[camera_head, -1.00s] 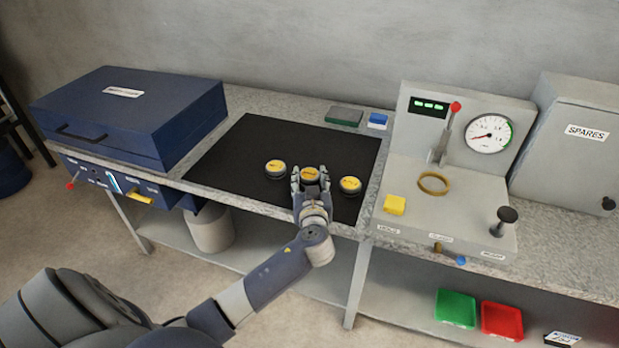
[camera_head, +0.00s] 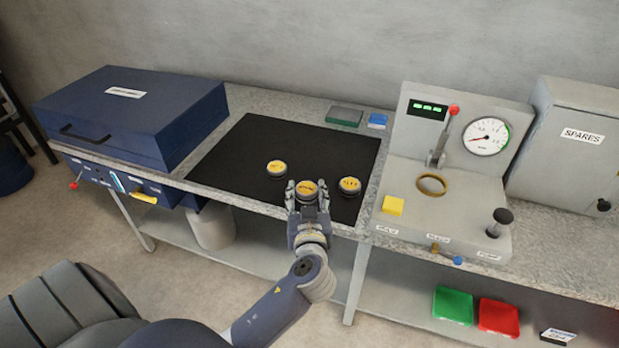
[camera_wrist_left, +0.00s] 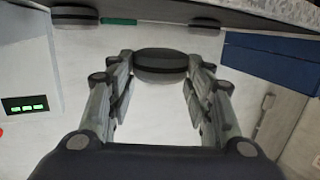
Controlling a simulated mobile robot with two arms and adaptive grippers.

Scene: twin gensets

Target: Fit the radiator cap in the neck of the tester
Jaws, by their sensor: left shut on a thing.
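My left gripper (camera_head: 307,189) is shut on a radiator cap (camera_head: 307,187) with a yellow top and dark rim, near the front edge of the black mat (camera_head: 240,150). In the left wrist view the cap (camera_wrist_left: 161,66) sits between the two fingers, its side showing dark. Two similar caps rest on the mat, one to the left (camera_head: 277,168) and one to the right (camera_head: 350,186). The grey tester (camera_head: 465,205) stands to the right of the mat. Its brass ring-shaped neck (camera_head: 431,184) is empty. My right gripper is not in view.
The tester carries a yellow block (camera_head: 393,205), a red-knobbed lever (camera_head: 440,140), a gauge (camera_head: 486,136) and a black-knobbed plunger (camera_head: 499,221). A blue case (camera_head: 135,115) stands left of the mat, a SPARES cabinet (camera_head: 578,150) at far right. Green and red trays lie below.

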